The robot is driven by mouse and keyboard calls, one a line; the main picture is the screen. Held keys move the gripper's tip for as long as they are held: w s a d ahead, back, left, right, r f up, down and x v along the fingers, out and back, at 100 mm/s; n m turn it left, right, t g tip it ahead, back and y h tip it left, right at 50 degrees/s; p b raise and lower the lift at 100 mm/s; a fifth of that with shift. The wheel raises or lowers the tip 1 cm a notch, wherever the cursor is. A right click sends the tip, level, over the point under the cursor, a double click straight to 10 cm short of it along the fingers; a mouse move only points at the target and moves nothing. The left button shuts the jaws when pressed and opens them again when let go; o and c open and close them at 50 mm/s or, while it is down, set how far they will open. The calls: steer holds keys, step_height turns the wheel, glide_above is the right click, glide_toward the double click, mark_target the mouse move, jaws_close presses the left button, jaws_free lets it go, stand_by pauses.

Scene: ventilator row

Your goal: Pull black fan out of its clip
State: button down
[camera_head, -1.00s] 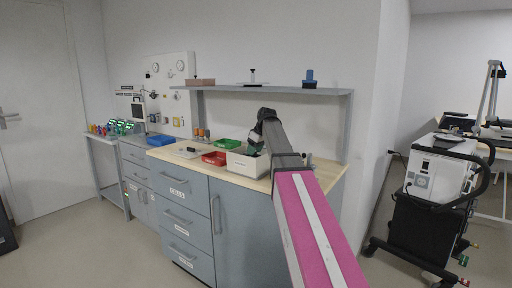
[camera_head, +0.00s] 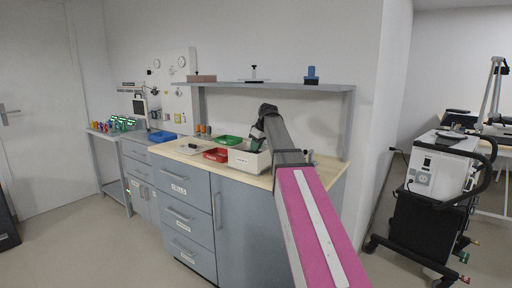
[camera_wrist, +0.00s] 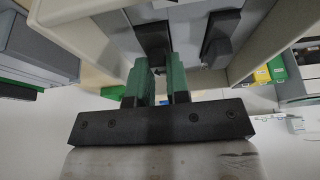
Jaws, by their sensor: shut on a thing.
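My gripper (camera_wrist: 160,62) has two green fingers, shut on a black piece (camera_wrist: 152,36) that I take to be the black fan. The fan's far end and its clip cannot be made out. A second, similar black piece (camera_wrist: 220,38) stands just right of the fingers, apart from them. Both are between the cream walls of a bin (camera_wrist: 75,8). In the head view my gripper (camera_head: 257,138) points down over this white bin (camera_head: 244,161) on the wooden counter; the fan is too small to tell there.
A red tray (camera_head: 215,155) and a green tray (camera_head: 229,140) sit left of the bin. A grey shelf (camera_head: 275,85) runs above the counter. A blue box (camera_head: 161,137) is farther left. A white machine on a cart (camera_head: 440,165) stands at the right.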

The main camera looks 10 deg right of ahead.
steer(key=shift+r, duration=4)
